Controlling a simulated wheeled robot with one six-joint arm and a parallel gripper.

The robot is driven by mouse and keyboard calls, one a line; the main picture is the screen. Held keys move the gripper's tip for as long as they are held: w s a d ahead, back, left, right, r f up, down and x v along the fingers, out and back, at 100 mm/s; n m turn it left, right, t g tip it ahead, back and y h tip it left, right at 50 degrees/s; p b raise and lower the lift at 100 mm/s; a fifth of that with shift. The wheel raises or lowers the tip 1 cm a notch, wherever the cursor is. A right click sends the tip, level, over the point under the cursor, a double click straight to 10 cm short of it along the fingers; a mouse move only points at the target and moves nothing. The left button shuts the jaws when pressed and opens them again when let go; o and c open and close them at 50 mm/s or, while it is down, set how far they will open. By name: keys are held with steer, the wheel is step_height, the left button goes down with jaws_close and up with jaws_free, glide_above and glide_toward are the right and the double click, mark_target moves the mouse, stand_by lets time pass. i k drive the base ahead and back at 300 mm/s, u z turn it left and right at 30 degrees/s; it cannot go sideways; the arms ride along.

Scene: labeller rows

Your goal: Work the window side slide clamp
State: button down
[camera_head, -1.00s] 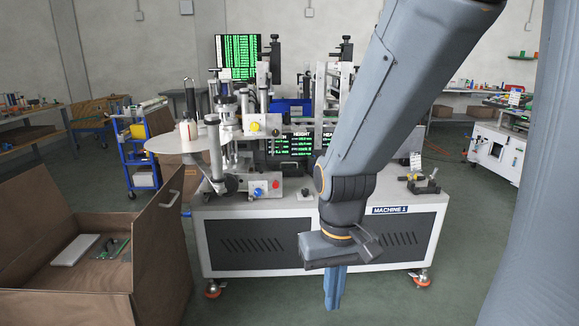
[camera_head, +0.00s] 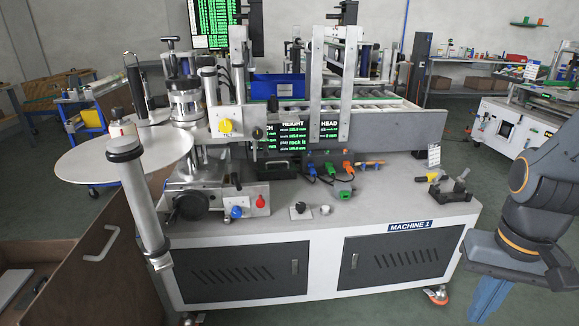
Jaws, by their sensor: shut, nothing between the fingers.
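The labelling machine marked MACHINE 1 (camera_head: 412,226) stands in front of me. On its left part are a yellow knob (camera_head: 226,126), a blue knob (camera_head: 237,212) and a red knob (camera_head: 260,201). A large dark round knob (camera_head: 190,207) is left of these. I cannot tell which part is the window side slide clamp. My gripper (camera_head: 487,303) hangs pointing down at the lower right, beyond the machine's right front corner. Its blue fingers are shut and empty, touching nothing visible; their tips are cut off by the picture's bottom edge.
A round pale disc (camera_head: 95,160) and a metal post (camera_head: 140,205) jut out at the machine's left. An open brown crate (camera_head: 115,280) is at the lower left. Small fittings, including a black clamp-like tool with a yellow handle (camera_head: 450,190), lie on the top. Floor shows at the right.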

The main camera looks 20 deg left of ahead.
mark_target(234, 180)
steer(key=u, duration=0.05)
steer(key=i, duration=1)
steer(key=u, duration=0.85)
steer(key=i, duration=0.65)
steer(key=u, duration=0.45)
